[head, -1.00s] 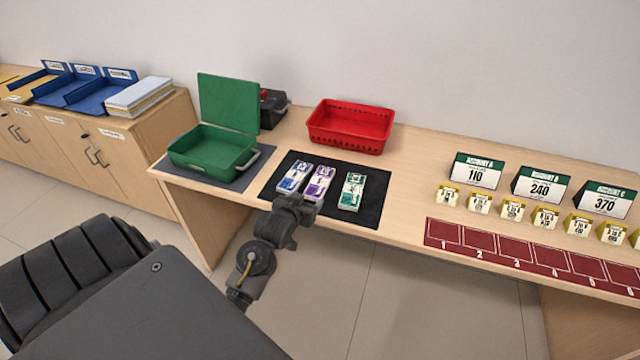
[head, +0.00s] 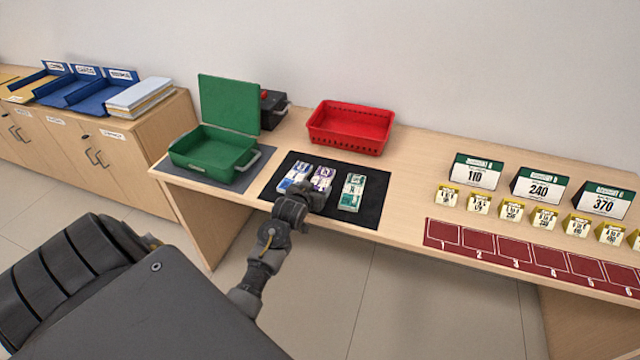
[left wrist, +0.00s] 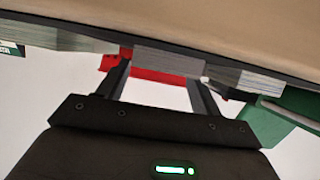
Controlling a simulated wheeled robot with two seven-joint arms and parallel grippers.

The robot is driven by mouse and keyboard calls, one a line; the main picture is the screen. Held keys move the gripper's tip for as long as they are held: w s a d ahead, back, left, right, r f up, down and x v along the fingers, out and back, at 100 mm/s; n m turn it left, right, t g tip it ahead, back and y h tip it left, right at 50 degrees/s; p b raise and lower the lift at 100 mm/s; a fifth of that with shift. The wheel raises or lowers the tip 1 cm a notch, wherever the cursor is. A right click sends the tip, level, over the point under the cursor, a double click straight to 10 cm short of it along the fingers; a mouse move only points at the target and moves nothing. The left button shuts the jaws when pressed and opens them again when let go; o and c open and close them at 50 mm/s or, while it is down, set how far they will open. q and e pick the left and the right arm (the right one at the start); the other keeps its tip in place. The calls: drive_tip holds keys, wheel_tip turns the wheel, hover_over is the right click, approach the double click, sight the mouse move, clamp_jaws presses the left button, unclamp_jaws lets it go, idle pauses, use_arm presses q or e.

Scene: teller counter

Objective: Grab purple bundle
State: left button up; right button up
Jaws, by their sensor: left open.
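The purple bundle (head: 323,176) lies between the blue bundle (head: 295,177) and the green bundle (head: 352,192) on a black mat (head: 374,196). My left gripper (head: 312,193) is low at the near end of the purple bundle and hides part of it. In the left wrist view, which looks upside down, the open fingers (left wrist: 160,80) stand apart, with the end of the purple bundle (left wrist: 168,60) between them. I cannot tell whether the fingers touch it. The blue bundle (left wrist: 245,80) is just beyond the right finger. My right gripper is not in view.
A red basket (head: 350,127) stands behind the mat. An open green box (head: 212,152) stands to the left, with a dark device (head: 272,108) behind it. Account signs (head: 478,171), small yellow-topped blocks and a numbered red strip (head: 500,247) are to the right.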

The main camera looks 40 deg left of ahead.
sight(320, 184)
use_arm(q)
drive_tip(key=shift+x, duration=1.45)
drive_tip(key=shift+c, duration=0.2)
drive_tip(key=c, duration=0.7)
drive_tip(key=shift+c, duration=0.2)
drive_tip(key=shift+r, duration=0.15)
